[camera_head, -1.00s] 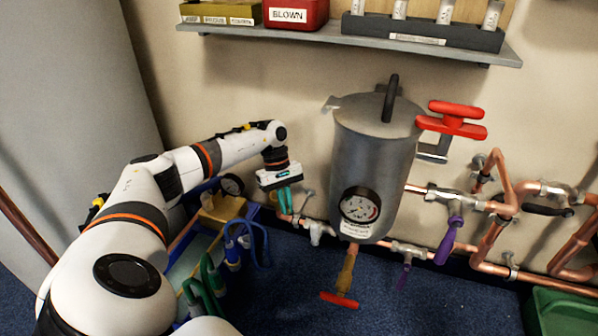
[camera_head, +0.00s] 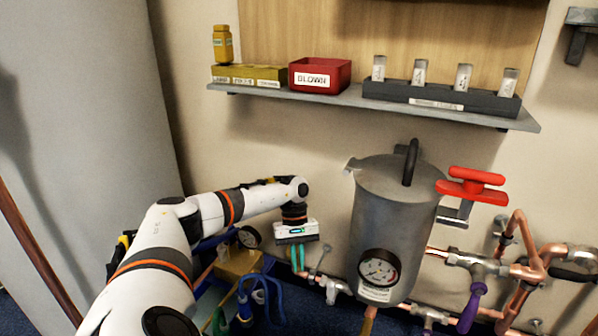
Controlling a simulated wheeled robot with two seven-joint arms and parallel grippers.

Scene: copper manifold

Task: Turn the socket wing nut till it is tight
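My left gripper (camera_head: 297,259) points down at the left of the grey metal tank (camera_head: 388,230), with its teal fingertips close together. Whether anything is between them is too small to tell. A small metal fitting with a thin upright lever (camera_head: 320,262) is on the copper pipe just right of the fingertips. I cannot make out for sure which part is the socket wing nut. A large red wing-shaped handle (camera_head: 472,187) sits on a bracket at the tank's right side, well away from my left gripper. My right gripper is not in view.
A shelf (camera_head: 350,97) above holds a red bin (camera_head: 319,75), a yellow box (camera_head: 248,76) and a dark rack of vials (camera_head: 440,97). A gauge (camera_head: 379,271) is on the tank. Copper pipes with a purple-handled valve (camera_head: 472,306) run at right. Blue clamps (camera_head: 262,295) stand below my gripper.

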